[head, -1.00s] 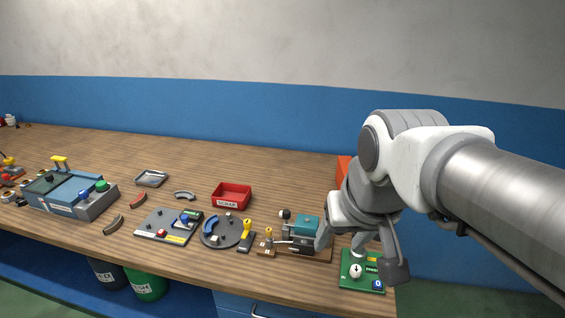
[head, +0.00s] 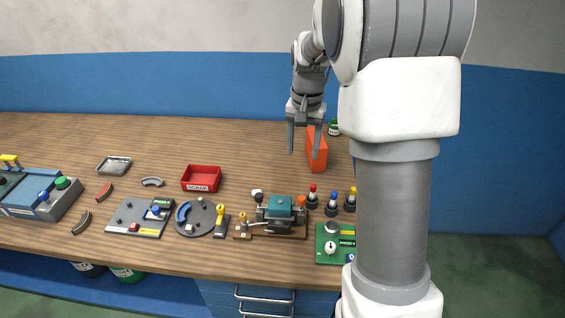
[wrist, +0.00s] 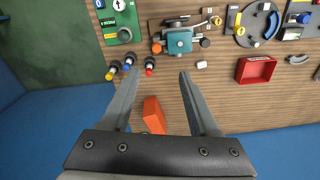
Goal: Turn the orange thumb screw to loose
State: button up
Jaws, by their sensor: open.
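The orange thumb screw (head: 301,202) is a small knob at the right end of a teal clamp-like device (head: 280,207) on a wooden base. In the wrist view the orange thumb screw (wrist: 156,47) shows small beside the teal block (wrist: 179,41), beyond the fingertips. Its exact turn position is too small to tell. My gripper (head: 304,153) is above the back of the bench, well behind and above the screw, and apart from it. In the wrist view my gripper (wrist: 157,77) has its two fingers spread, with nothing between the tips.
An orange box (head: 317,150) stands upright near my gripper. Red, blue and yellow-topped plugs (head: 332,203) stand right of the screw. A green panel (head: 332,243), a round dial plate (head: 200,216) and a red scrap bin (head: 201,178) are around the device.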

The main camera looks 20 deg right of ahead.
notch_tip(320, 180, down, 2)
jog(key=w+d, duration=0.1)
jog(key=w, duration=0.1)
jog(key=p, duration=0.2)
send_near(301, 198)
jog(key=shift+m+g, duration=0.3)
jog(key=shift+m, duration=0.1)
jog(key=f, duration=0.8)
jog(key=shift+w+d+f, duration=0.1)
jog(key=shift+w+f, duration=0.15)
jog(key=shift+f, duration=0.15)
grip_shut()
